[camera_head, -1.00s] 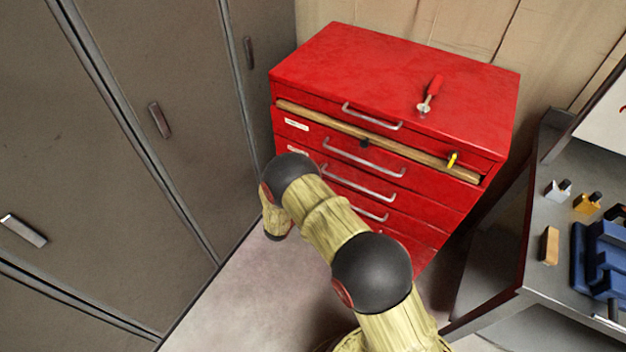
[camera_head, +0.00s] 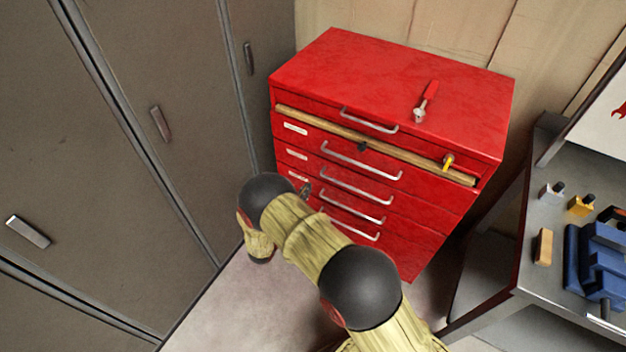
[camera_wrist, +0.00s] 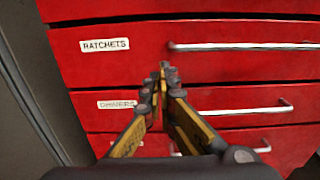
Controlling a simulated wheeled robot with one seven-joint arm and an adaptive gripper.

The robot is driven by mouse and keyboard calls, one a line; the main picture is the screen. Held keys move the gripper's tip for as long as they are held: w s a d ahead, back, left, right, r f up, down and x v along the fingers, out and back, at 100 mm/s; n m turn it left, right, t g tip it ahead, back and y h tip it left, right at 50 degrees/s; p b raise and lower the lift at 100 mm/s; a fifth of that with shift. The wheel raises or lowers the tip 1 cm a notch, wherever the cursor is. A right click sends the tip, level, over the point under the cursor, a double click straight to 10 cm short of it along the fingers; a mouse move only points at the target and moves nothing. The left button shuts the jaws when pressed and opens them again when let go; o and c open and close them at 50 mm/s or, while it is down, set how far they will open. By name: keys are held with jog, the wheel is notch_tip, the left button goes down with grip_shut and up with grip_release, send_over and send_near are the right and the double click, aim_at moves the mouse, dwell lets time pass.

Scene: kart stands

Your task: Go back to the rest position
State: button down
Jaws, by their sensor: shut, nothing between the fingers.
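My gripper (camera_wrist: 164,72) shows in the wrist view, its two yellow and dark fingers together with nothing between them. It points at the front of the red tool cabinet (camera_wrist: 110,48), near the drawers labelled "RATCHETS" and "DRIVERS". It appears apart from the drawer handles, though the exact gap is hard to tell. In the head view the red cabinet (camera_head: 400,75) stands behind my arm, and my arm hides most of the gripper. All the cabinet's drawers look closed.
A red-handled tool (camera_head: 426,100) lies on the cabinet top. A wooden bar (camera_head: 400,150) runs across its upper front. Grey lockers (camera_head: 130,60) stand at left. At right a grey bench (camera_head: 530,240) holds a blue vise (camera_head: 600,262) and small blocks.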

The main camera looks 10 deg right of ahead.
jog(key=p+v, duration=0.1)
jog(key=v, duration=0.5)
jog(key=shift+d, duration=0.1)
